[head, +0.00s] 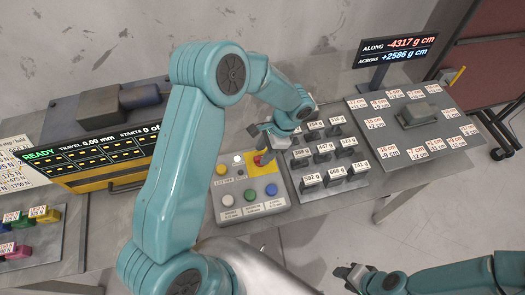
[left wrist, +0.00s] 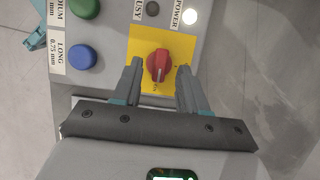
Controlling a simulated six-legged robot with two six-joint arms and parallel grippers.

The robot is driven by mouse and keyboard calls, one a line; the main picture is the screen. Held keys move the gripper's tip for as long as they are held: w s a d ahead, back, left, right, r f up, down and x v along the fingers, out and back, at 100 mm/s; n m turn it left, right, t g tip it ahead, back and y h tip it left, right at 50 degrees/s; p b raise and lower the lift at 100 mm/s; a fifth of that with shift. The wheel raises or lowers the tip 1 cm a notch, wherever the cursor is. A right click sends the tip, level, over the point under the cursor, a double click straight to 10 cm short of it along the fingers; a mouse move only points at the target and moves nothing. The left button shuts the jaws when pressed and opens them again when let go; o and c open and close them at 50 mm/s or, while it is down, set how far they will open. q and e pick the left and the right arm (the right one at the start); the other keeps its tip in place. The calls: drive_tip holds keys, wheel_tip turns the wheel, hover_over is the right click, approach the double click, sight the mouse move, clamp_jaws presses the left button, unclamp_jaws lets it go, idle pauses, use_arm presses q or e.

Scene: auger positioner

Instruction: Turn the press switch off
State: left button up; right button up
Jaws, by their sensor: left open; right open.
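The press switch is a red rotary knob (left wrist: 159,63) on a yellow plate (left wrist: 134,38) in the left wrist view. Its pale pointer line runs nearly up and down in that view. My left gripper (left wrist: 160,70) is open, with one finger on each side of the knob and a gap on both sides. I cannot tell how deep the fingertips reach. In the head view the red knob (head: 262,160) is partly hidden by my left gripper (head: 264,143). The POWER lamp (left wrist: 189,17) is lit white. My right gripper (head: 346,279) is open and empty, low in the head view.
The control box carries a blue button (left wrist: 82,56), a green button (left wrist: 86,7) and a dark BUSY lamp (left wrist: 152,8). Labelled weights (head: 323,147) stand right of it. A yellow-framed READY display (head: 92,160) stands left. A grey block (head: 420,113) sits on a labelled board.

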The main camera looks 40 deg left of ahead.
use_arm(q)
drive_tip(key=shift+s+a+f, duration=0.1)
drive_tip(key=shift+s+f, duration=0.05)
drive_tip(key=shift+f, duration=0.35)
drive_tip(key=shift+s+a+f, duration=0.2)
drive_tip(key=shift+s+f, duration=0.05)
drive_tip(key=shift+f, duration=0.1)
drive_tip(key=shift+w, duration=0.15)
drive_tip(key=shift+c, duration=0.9)
clamp_jaws()
